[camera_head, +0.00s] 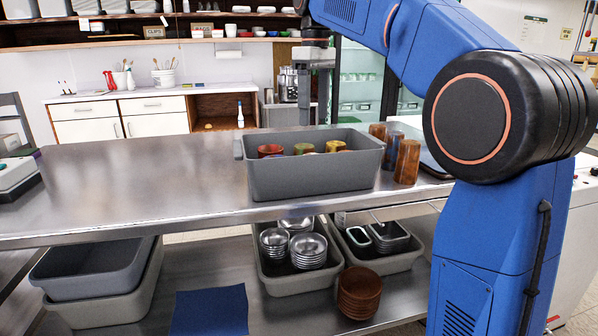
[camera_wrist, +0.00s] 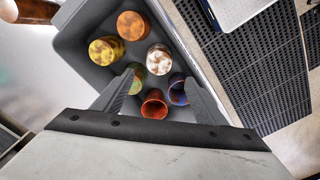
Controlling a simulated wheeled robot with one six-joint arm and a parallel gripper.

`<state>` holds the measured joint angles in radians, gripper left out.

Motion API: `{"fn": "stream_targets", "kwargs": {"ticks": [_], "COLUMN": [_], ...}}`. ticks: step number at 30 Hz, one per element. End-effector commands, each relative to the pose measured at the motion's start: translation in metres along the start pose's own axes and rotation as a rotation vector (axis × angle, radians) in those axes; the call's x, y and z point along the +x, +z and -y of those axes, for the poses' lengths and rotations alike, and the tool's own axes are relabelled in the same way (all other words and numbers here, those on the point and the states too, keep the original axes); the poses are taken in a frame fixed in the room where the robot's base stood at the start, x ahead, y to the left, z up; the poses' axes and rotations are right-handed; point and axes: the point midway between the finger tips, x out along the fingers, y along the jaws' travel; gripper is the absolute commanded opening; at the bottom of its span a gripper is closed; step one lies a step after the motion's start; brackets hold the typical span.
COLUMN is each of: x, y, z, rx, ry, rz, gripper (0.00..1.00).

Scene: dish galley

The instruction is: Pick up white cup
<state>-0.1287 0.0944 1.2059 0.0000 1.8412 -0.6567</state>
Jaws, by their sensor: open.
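The white cup (camera_wrist: 159,58), mottled with brown, stands in a grey tub (camera_wrist: 78,70) among several coloured cups. In the wrist view it lies just beyond the gap between my fingertips. My gripper (camera_wrist: 160,78) is open and empty, pointing down over the tub. In the head view my gripper (camera_head: 314,100) hangs above and behind the tub (camera_head: 315,180), whose wall hides the white cup.
Close to the white cup are a green cup (camera_wrist: 138,72), a blue cup (camera_wrist: 178,90), a red cup (camera_wrist: 154,104), a yellow cup (camera_wrist: 105,51) and an orange cup (camera_wrist: 132,25). Brown tumblers (camera_head: 407,162) stand right of the tub.

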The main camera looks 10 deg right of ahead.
Motion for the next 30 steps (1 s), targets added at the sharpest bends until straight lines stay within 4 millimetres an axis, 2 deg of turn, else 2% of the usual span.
{"fn": "stream_targets", "kwargs": {"ticks": [5, 18, 30], "x": [0.023, 0.099, 0.131], "y": [0.001, 0.001, 0.0], "z": [0.001, 0.001, -0.001], "rx": [-0.001, 0.0, 0.0], "ry": [-0.002, -0.001, -0.001], "rz": [0.002, 0.001, 0.001], "gripper": [0.66, 0.66, 0.66]}}
